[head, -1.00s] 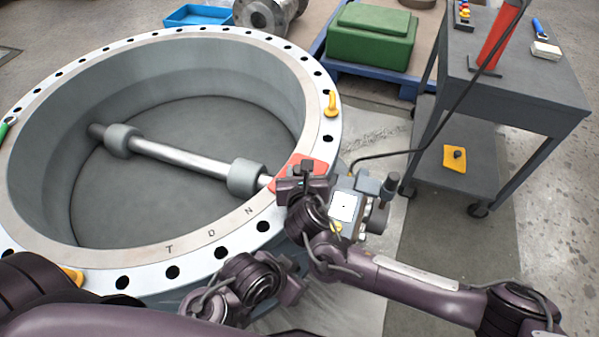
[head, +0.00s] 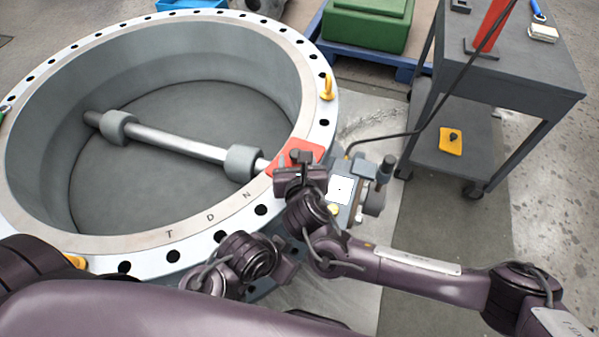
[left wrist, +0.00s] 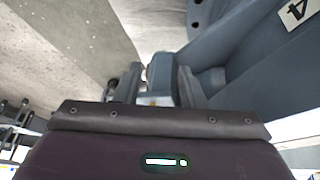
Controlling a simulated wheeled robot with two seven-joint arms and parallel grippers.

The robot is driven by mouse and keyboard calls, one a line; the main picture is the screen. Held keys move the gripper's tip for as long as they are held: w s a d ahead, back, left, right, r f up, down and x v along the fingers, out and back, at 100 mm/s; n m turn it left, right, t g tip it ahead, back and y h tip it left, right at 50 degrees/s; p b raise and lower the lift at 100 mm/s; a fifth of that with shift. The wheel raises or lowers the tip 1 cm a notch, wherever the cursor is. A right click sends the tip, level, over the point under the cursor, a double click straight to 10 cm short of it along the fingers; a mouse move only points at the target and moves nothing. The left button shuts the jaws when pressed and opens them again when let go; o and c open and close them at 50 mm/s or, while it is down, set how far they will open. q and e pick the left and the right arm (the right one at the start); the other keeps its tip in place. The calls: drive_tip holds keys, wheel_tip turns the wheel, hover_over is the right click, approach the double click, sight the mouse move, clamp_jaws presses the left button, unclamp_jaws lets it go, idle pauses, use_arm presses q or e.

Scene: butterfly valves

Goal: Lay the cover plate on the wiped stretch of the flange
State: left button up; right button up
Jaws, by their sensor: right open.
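A flat red plate (head: 313,149) lies on the right part of the white flange ring (head: 205,243), across its width. It looks like the cover plate; its near part is hidden by my right gripper (head: 301,166). That gripper is open at the plate's near edge; contact cannot be told. My left gripper (head: 287,262) is low by the flange's outer near-right side. In the left wrist view its fingers (left wrist: 157,88) stand apart, with a blue-grey block (left wrist: 160,72) beyond or between them. No wiped stretch can be told apart.
A grey actuator box (head: 341,190) sits beside the flange at right, with a black cable running to the grey cart (head: 510,75). A yellow plate with a knob (head: 451,141) is on the cart's lower shelf. A yellow lifting eye (head: 327,87) stands on the flange.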

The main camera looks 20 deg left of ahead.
use_arm(q)
drive_tip(key=a+p, duration=0.1)
drive_tip(key=s+a+g+y+p, duration=0.1)
drive_tip(key=a+r+g, duration=0.1)
drive_tip(key=shift+s+a+n+y+p, duration=0.25)
drive_tip(key=shift+a+n+y+p, duration=0.05)
drive_tip(key=shift+a+n+p, duration=0.1)
use_arm(e)
drive_tip(key=v, duration=0.9)
